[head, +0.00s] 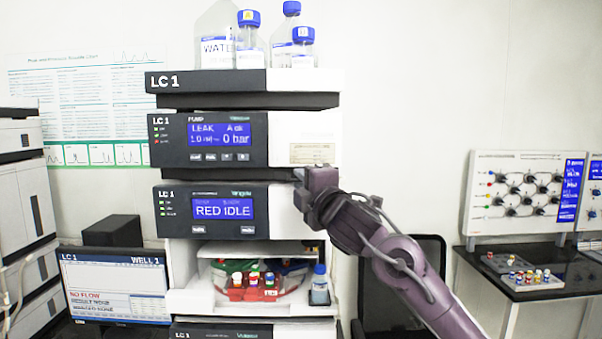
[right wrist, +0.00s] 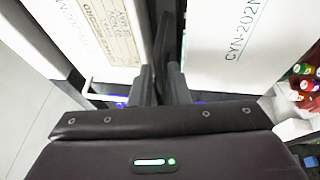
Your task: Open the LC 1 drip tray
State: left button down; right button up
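The LC 1 stack stands in the middle of the head view, with a pump module (head: 222,141) whose screen reads LEAK and 0 bar. Below it is a module (head: 225,211) whose screen reads RED IDLE. A dark gap runs between these two modules. I cannot clearly tell the drip tray apart there. My right gripper (head: 298,178) is at the right end of this gap. In the right wrist view its fingers (right wrist: 160,84) are close together at the dark gap between two white panels. Whether they hold anything is unclear. My left gripper is not in view.
Capped bottles (head: 250,40) stand on top of the stack. A monitor (head: 113,284) reading NO FLOW stands at left. A dark chair (head: 405,265) is behind my right arm.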

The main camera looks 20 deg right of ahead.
jog(key=shift+w, duration=0.45)
jog(key=shift+c, duration=0.5)
grip_shut()
